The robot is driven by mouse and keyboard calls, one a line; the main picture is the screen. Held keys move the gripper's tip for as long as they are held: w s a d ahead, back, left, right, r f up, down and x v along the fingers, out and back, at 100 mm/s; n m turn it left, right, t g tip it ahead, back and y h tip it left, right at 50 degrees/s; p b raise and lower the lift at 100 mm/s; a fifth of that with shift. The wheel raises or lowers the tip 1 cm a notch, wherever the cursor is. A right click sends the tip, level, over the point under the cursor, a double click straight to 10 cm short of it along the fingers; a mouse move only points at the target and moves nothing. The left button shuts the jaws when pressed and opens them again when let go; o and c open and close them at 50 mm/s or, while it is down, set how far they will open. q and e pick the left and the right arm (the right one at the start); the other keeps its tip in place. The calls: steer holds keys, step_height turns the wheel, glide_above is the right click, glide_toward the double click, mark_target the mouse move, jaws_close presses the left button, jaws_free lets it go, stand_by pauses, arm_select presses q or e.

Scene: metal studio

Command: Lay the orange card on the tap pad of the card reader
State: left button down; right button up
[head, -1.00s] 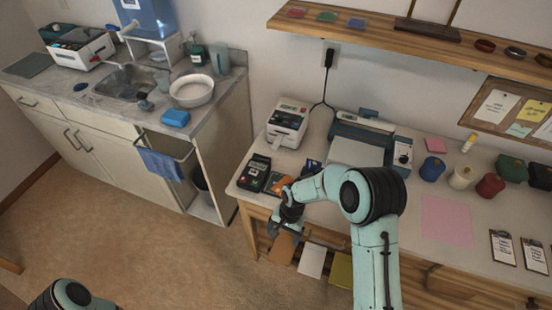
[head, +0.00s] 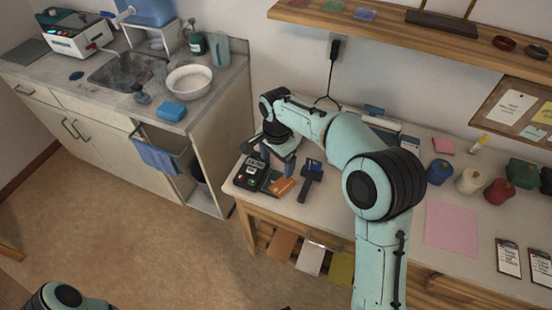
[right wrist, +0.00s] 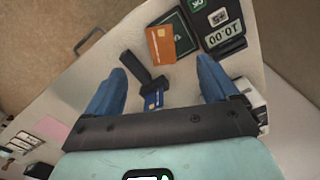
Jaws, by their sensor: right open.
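The orange card (head: 282,187) lies by the card reader (head: 246,173) on the workbench, overlapping the edge of the dark tap pad (head: 269,180). In the right wrist view the card (right wrist: 160,46) covers one side of the green-edged pad (right wrist: 196,14), and part of it extends past the edge. My right gripper (head: 277,158) is open and empty, behind and above the card. Its blue fingers (right wrist: 159,88) are spread and apart from the card. My left gripper is out of view; only part of that arm shows.
My right arm hides much of the bench's back. A pink sheet (head: 451,228) and several spools are farther right.

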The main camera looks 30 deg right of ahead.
mark_target(277, 190)
step_height(277, 190, down, 13)
steer(key=shift+f+b, duration=0.2)
steer(key=shift+b, duration=0.35)
steer(key=c, duration=1.1)
